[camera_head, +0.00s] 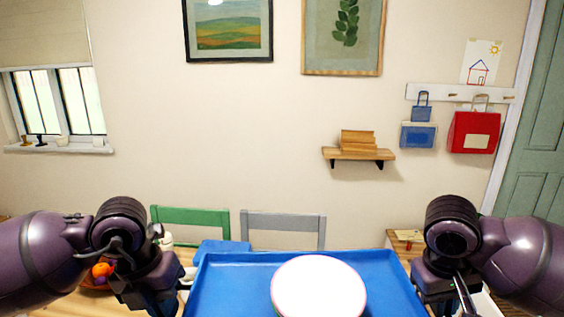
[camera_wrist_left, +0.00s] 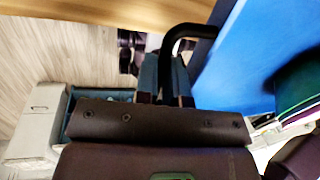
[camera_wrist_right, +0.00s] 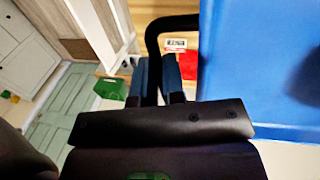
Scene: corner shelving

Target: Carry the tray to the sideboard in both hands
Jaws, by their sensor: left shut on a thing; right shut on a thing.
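The blue tray (camera_head: 228,288) is in front of me at the bottom of the head view. A round white thing with a pink rim (camera_head: 318,287) stands on it. My left gripper (camera_wrist_left: 172,78) is shut on the tray's black left handle (camera_wrist_left: 188,30). My right gripper (camera_wrist_right: 157,78) is shut on the black right handle (camera_wrist_right: 172,22). The tray's blue side also shows in the left wrist view (camera_wrist_left: 235,62) and right wrist view (camera_wrist_right: 262,50). I cannot tell which furniture is the sideboard.
A green chair (camera_head: 190,216) and a grey chair (camera_head: 284,217) stand beyond the tray. A wooden table is at left, with orange fruit (camera_head: 102,270) in a bowl. A wooden-topped piece (camera_head: 403,238) is at right, near the wall. A small shelf (camera_head: 358,153) hangs above.

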